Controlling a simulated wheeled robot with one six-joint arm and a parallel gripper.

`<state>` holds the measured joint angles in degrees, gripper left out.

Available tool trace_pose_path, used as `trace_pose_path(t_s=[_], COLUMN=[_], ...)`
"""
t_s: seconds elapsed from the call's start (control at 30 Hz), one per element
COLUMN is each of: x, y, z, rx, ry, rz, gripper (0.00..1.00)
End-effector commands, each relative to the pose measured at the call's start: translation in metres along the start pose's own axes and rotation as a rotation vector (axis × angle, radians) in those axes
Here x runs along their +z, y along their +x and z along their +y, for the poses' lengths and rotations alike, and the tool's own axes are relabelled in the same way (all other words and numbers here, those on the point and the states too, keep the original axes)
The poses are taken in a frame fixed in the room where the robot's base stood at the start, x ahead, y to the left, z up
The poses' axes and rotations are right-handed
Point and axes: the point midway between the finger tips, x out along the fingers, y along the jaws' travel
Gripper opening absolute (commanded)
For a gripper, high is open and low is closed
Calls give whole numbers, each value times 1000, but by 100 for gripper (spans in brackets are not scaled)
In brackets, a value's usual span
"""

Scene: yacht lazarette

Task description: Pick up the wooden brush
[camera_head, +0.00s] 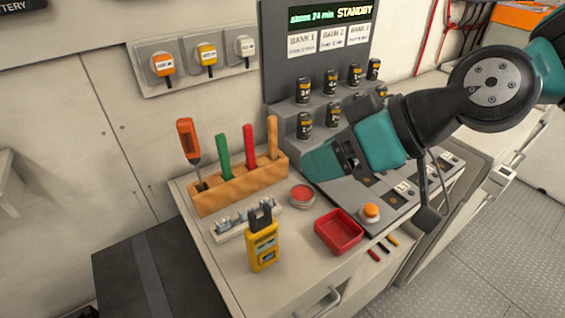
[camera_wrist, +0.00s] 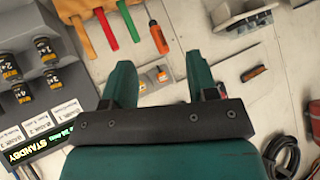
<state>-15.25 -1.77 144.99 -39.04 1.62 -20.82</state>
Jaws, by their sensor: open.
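The wooden brush (camera_head: 273,138) stands upright at the right end of the wooden tool rack (camera_head: 240,184). Only its tan handle shows; its lower end is hidden in the rack. The handle also shows at the upper left of the wrist view (camera_wrist: 83,38). My gripper (camera_head: 322,160) is to the right of the rack in the head view, apart from the brush. In the wrist view my gripper (camera_wrist: 159,72) has its two teal fingers spread with nothing between them.
A red handle (camera_head: 249,146), a green handle (camera_head: 223,156) and an orange screwdriver (camera_head: 188,142) share the rack. A red tray (camera_head: 339,232), yellow meter (camera_head: 263,247) and round red tin (camera_head: 302,196) stand in front. Black cans (camera_head: 331,82) stand on the grey steps behind.

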Motion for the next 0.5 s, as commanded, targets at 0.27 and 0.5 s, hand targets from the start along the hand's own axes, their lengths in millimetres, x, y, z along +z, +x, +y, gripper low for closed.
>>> trace_pose_path(t_s=[0.27, 0.5], x=[3, 12], y=[100, 110], z=[92, 143], rx=[206, 439], ry=[-114, -111], rz=[563, 744], gripper=[53, 53])
